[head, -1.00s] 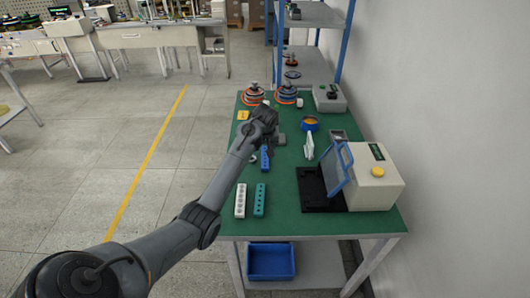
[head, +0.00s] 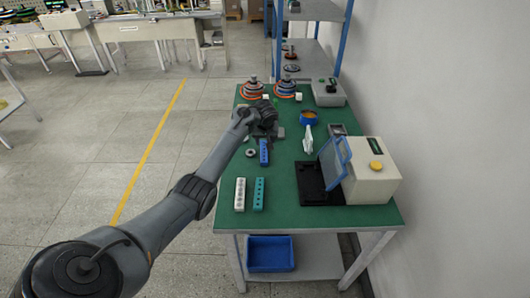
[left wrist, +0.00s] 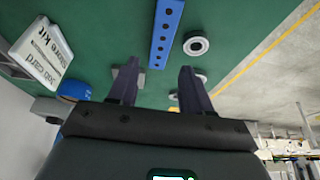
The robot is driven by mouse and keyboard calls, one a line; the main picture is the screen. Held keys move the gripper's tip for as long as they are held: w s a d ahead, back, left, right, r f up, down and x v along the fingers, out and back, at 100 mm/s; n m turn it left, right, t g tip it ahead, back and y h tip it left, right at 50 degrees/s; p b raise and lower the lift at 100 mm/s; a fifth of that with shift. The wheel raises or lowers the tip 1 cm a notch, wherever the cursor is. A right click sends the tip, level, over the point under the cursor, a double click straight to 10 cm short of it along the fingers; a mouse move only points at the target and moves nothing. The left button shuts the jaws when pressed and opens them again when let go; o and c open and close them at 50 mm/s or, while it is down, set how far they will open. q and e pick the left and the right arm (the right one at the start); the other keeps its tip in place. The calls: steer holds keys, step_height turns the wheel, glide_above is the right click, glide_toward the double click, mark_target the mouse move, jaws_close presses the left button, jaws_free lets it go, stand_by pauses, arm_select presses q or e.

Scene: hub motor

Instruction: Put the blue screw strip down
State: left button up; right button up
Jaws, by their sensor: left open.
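The blue screw strip (head: 264,152) lies on the green table mat, lengthwise away from me, just in front of my left gripper (head: 268,133). In the left wrist view the strip (left wrist: 165,35) shows a row of dark holes. Its near end lies in line with the gap between the open, empty fingers of my left gripper (left wrist: 157,76). The fingers look clear of the strip; their height above it is hard to judge. My right gripper is not in view.
A white strip (head: 240,194) and a teal strip (head: 259,194) lie at the table's near left. A metal ring (head: 250,153) is left of the blue strip. A white card stand (head: 308,139) and a machine with a blue-framed lid (head: 368,172) stand right.

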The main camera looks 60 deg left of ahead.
mark_target(264, 148)
arm_select(q)
steer(key=shift+w+a+r, duration=0.15)
steer(key=shift+a, duration=0.45)
steer(key=b+x, duration=0.2)
steer(key=x, duration=0.1)
steer(key=shift+w+f, duration=0.1)
steer(key=shift+f, duration=0.25)
steer(key=shift+w+a+f, duration=0.1)
steer(key=shift+a+f, duration=0.1)
steer(key=shift+f, duration=0.1)
steer(key=b+x, duration=0.2)
steer(key=x, duration=0.1)
steer(key=shift+f+b, duration=0.2)
steer(key=shift+b, duration=0.1)
steer(key=shift+w+a+f+b, duration=0.1)
steer(key=shift+f+b, duration=0.1)
steer(key=shift+f, duration=0.15)
steer(key=shift+w+a+f+b, duration=0.1)
steer(key=shift+a+f+b, duration=0.1)
steer(key=shift+f, duration=0.1)
steer(key=shift+c, duration=0.2)
jaws_close()
